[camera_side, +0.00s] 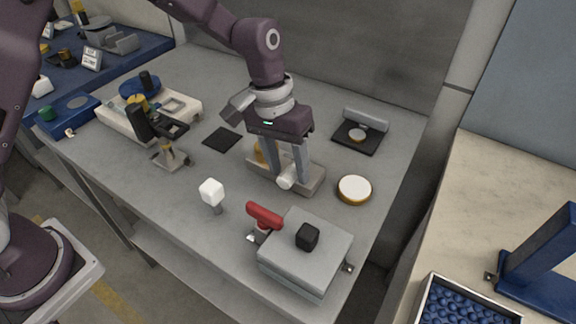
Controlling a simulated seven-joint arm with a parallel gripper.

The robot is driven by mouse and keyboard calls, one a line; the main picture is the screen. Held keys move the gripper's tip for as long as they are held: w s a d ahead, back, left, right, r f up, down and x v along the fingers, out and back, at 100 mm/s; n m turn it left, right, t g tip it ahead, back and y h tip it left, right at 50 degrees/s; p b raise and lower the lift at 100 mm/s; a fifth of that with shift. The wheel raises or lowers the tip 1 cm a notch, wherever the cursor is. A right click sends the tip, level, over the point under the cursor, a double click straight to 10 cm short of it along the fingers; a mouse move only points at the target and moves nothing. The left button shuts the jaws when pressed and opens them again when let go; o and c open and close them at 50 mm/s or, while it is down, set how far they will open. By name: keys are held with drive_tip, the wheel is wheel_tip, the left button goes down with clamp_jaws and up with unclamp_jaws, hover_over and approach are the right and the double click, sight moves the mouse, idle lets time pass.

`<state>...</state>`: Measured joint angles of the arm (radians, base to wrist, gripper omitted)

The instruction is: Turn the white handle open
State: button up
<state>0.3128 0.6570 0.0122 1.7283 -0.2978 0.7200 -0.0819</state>
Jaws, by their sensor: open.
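A grey box (306,254) with a black knob, a red handle (264,215) and a white cube knob (211,191) stand in front. A round white-topped disc (354,189) lies to the right. A black plate (222,138) lies to the left.

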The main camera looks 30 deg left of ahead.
drive_tip(key=shift+f, duration=0.25)
clamp_jaws()
